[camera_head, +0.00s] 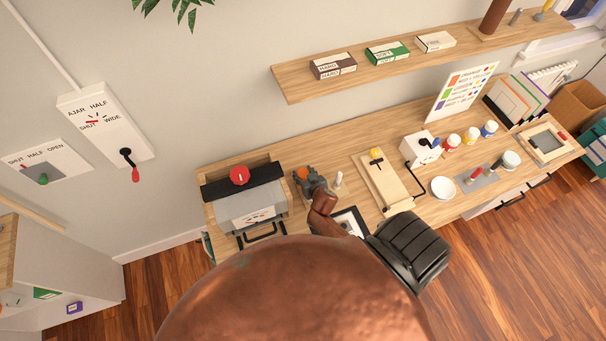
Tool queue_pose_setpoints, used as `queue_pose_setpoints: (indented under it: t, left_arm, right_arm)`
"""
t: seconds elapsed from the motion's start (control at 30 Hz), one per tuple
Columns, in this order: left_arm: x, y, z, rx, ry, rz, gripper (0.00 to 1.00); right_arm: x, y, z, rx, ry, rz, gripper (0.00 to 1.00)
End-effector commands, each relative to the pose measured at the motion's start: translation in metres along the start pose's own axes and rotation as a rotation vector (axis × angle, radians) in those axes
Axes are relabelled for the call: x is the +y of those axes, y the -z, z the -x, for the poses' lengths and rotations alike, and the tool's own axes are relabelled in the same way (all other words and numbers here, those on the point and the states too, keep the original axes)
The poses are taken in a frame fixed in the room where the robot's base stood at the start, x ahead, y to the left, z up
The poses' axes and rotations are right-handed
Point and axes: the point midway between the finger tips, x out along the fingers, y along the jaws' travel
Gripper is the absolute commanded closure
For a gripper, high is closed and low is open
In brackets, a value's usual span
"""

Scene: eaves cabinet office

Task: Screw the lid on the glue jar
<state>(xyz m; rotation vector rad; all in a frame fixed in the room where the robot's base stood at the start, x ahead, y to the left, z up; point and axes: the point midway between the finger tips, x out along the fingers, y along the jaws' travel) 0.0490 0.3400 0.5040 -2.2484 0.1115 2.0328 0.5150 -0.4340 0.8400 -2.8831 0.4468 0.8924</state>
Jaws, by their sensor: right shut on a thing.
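My right gripper (309,180), dark grey at the end of a copper-coloured arm, is over the workbench just right of the black and white press-like machine. It is shut on a small orange thing (302,172). This looks like the lid, but it is too small to be sure, and the gripper hides part of it. I cannot make out the glue jar for certain; any jar under the gripper is hidden. A small white upright thing (338,180) stands just right of the gripper. My left gripper is out of view.
The machine (252,207) with a red knob stands close on the left. A shelf (400,66) hangs above.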

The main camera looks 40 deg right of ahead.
Motion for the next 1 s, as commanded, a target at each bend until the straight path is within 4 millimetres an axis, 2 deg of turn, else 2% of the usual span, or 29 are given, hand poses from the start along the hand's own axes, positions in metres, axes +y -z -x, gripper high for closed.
queue_pose_setpoints:
  t: [0.17, 0.4, 0.57, 1.0]
  left_arm:
    - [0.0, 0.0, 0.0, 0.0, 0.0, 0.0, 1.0]
    - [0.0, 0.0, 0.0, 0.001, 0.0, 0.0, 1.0]
    - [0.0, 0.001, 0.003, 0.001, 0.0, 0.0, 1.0]
    - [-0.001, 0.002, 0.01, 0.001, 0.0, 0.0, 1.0]
  right_arm:
    - [0.0, 0.0, 0.0, 0.0, 0.0, 0.0, 0.78]
    - [0.0, 0.001, 0.001, 0.001, 0.0, 0.0, 0.78]
    - [0.001, 0.01, 0.006, 0.002, -0.001, 0.0, 0.78]
    - [0.0, 0.071, 0.048, 0.003, 0.001, 0.001, 0.78]
